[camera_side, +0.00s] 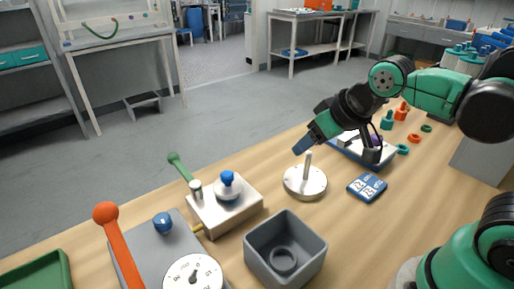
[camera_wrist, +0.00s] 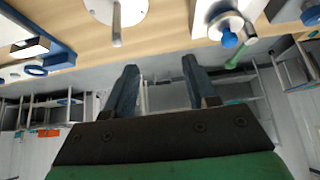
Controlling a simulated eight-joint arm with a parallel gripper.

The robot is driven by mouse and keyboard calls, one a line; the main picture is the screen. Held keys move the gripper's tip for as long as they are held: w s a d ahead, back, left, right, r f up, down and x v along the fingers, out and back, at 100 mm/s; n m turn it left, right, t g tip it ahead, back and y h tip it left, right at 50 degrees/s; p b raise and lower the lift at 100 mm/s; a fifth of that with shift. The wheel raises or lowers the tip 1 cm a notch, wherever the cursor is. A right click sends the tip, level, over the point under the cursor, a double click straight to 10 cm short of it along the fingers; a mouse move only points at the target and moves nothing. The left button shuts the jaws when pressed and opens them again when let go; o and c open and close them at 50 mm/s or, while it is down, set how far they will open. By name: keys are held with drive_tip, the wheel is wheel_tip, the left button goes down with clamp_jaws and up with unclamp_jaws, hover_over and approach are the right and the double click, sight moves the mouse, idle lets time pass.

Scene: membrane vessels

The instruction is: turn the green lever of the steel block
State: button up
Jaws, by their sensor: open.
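The steel block (camera_side: 236,212) is a pale box on the wooden table, left of centre in the side view. Its green lever (camera_side: 180,166) has a round knob and slants up and left from a small pivot. A blue-topped knob (camera_side: 228,180) sits on the block. In the wrist view the green lever (camera_wrist: 238,60) shows at upper right, beside the blue knob (camera_wrist: 229,39). My gripper (camera_wrist: 160,68) is open and empty. In the side view my gripper (camera_side: 337,150) is well to the right of the block, above the table and apart from the lever.
A round white base with a peg (camera_side: 305,184) stands near my gripper. A grey open box (camera_side: 285,248) is in front of the block. A grey panel with an orange lever (camera_side: 122,245) and dial stands left. A blue card (camera_side: 367,187) lies at right.

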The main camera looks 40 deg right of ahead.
drive_tip(key=w+a+r+g, duration=0.1)
drive_tip(key=w+a+r, duration=0.1)
drive_tip(key=w+a, duration=0.6)
drive_tip(key=g, duration=0.1)
approach(181, 167)
drive_tip(key=shift+w+d+f, duration=0.25)
drive_tip(key=shift+w+f, duration=0.2)
drive_tip(key=shift+f, duration=0.25)
drive_tip(key=shift+w+a+f, duration=0.3)
drive_tip(key=shift+a+f, duration=0.1)
drive_tip(key=shift+f, duration=0.1)
drive_tip(key=shift+x, duration=2.6)
drive_tip(key=shift+s+d, duration=0.1)
clamp_jaws()
